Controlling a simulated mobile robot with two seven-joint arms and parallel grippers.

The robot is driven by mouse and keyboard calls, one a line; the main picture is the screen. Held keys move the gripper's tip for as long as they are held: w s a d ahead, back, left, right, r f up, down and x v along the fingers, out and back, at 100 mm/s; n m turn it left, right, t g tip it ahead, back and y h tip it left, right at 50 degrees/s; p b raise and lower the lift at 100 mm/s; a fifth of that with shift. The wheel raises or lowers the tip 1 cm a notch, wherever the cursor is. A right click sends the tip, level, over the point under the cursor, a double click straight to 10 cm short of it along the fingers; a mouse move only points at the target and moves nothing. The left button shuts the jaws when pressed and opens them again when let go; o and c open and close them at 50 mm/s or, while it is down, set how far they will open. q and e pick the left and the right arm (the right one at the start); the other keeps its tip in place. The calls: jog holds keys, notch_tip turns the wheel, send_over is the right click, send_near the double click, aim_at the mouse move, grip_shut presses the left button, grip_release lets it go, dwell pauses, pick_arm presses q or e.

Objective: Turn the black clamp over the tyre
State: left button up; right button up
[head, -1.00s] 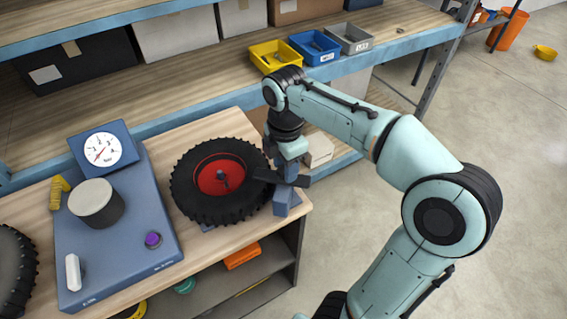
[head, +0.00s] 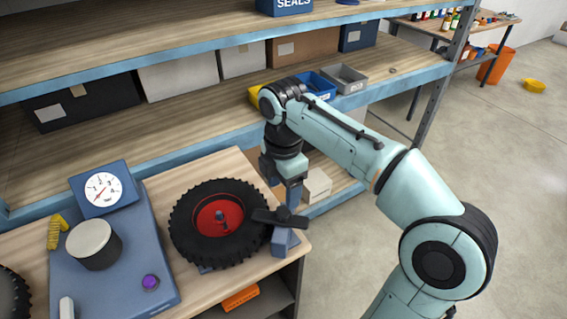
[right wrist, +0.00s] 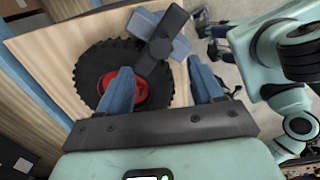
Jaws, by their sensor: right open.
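The black clamp (head: 278,216) is a bar with a round knob on a blue-grey post at the right side of the tyre. The tyre (head: 187,239) lies flat, with a red hub, on the bench. In the head view the bar's left end overlaps the tyre's right edge; in the right wrist view the clamp (right wrist: 166,33) also reaches over the edge of the tyre (right wrist: 92,75). My right gripper (head: 292,198) is just above the clamp, pointing down. In the right wrist view its blue fingers (right wrist: 162,88) are apart with nothing held between them. My left gripper is out of view.
A blue gauge stand (head: 118,262) with a grey cylinder stands left of the tyre. The shelf (head: 190,112) behind holds boxes and small bins. A white box (head: 317,185) sits right of my gripper. The floor at right is open.

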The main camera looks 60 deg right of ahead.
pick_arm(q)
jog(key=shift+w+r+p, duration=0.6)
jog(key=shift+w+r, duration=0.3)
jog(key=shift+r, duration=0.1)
pick_arm(e)
notch_tip(320, 180, up, 6)
jog(key=shift+r, duration=0.25)
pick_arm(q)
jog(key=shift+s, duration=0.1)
